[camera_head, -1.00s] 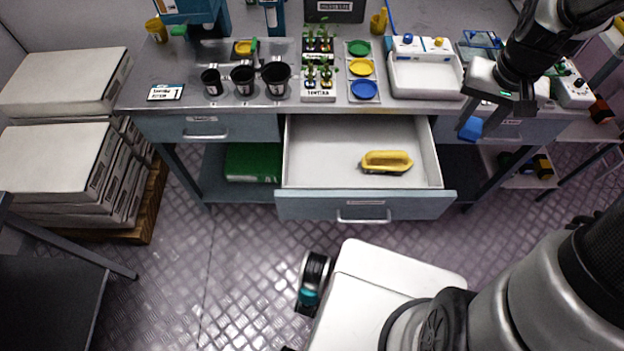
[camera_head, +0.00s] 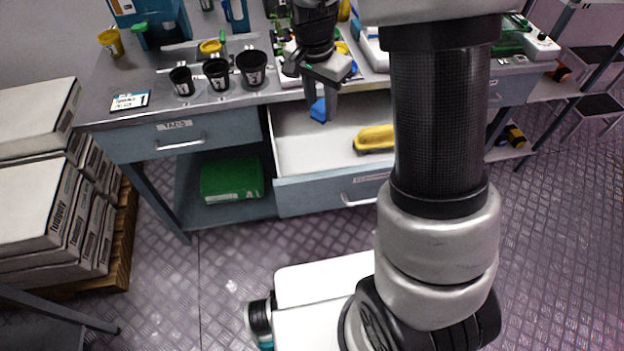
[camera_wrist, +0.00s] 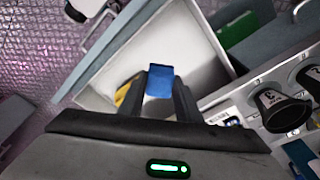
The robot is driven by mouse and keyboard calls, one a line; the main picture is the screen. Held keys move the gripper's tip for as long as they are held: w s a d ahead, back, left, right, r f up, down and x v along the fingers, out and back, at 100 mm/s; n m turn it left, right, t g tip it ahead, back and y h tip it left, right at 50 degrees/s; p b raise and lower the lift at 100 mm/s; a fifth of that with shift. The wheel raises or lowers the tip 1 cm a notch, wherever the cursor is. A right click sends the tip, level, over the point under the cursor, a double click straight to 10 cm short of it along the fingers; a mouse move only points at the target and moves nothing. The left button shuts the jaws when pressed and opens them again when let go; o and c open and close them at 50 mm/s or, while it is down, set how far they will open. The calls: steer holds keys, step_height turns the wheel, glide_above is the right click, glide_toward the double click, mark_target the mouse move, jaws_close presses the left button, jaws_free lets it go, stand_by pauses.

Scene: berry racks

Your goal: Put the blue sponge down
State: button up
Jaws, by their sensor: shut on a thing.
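The blue sponge (camera_head: 319,110) is held between the fingertips of my gripper (camera_head: 322,104), above the left part of the open drawer (camera_head: 300,150). In the wrist view the blue sponge (camera_wrist: 160,81) shows between the two dark fingers of my gripper (camera_wrist: 160,92), with the drawer's white floor (camera_wrist: 180,42) behind it. The gripper is shut on the sponge. I cannot tell how high the sponge is above the drawer floor. A yellow brush-like object (camera_head: 374,138) lies in the drawer to the right, partly hidden by my arm.
Three black cups (camera_head: 217,74) and a small label card (camera_head: 130,101) stand on the bench top left of the gripper. A green box (camera_head: 231,180) sits on the shelf below. Stacked boxes (camera_head: 30,215) are at the left. My arm hides the drawer's right side.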

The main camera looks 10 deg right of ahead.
steer(key=w+f+m+g+b, duration=0.1)
steer(key=w+f+m+b, duration=0.2)
steer(key=f+m+b, duration=0.6)
steer(key=b, duration=0.2)
glide_toward(318, 161)
steer(key=shift+n, duration=0.4)
steer(key=f, duration=0.5)
steer(key=shift+d+f, duration=0.25)
steer(key=shift+f, duration=0.05)
steer(key=shift+s+f, duration=0.1)
steer(key=o, duration=0.5)
steer(key=shift+f, duration=0.1)
steer(key=o, duration=0.5)
steer(key=shift+c, duration=0.2)
